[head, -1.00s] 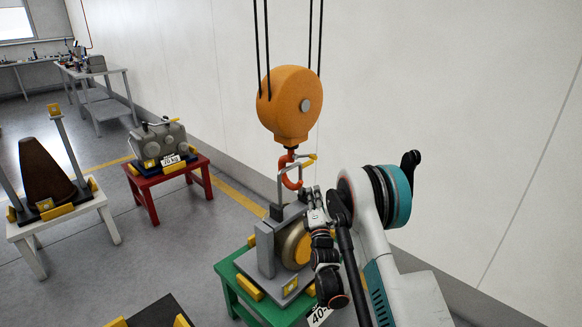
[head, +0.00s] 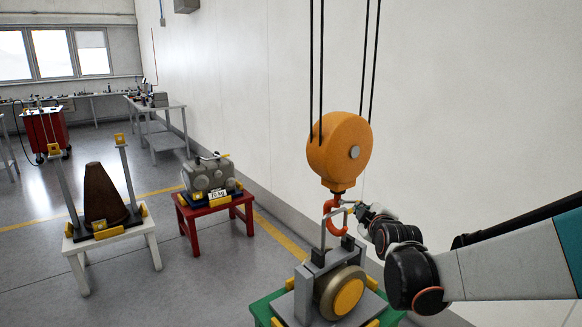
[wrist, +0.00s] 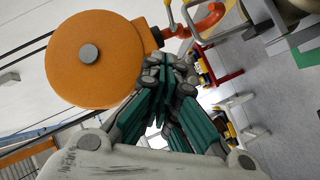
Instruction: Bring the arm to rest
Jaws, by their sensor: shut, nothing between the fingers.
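My arm reaches in from the right in the head view, bent low over the green stand. My gripper (head: 362,212) is shut and empty, its tips close beside the red hook (head: 335,214); I cannot tell whether they touch it. In the wrist view my gripper (wrist: 172,62) also shows shut, with the orange hoist block (wrist: 95,62) close on the left and the hook (wrist: 208,22) just beyond the tips.
The hook hangs from the orange block (head: 340,150) at the lifting bail (head: 323,235) of a grey unit (head: 342,290) on a green stand (head: 262,308). A red stand (head: 216,207) and a white stand (head: 110,236) stand left. Floor between them is clear.

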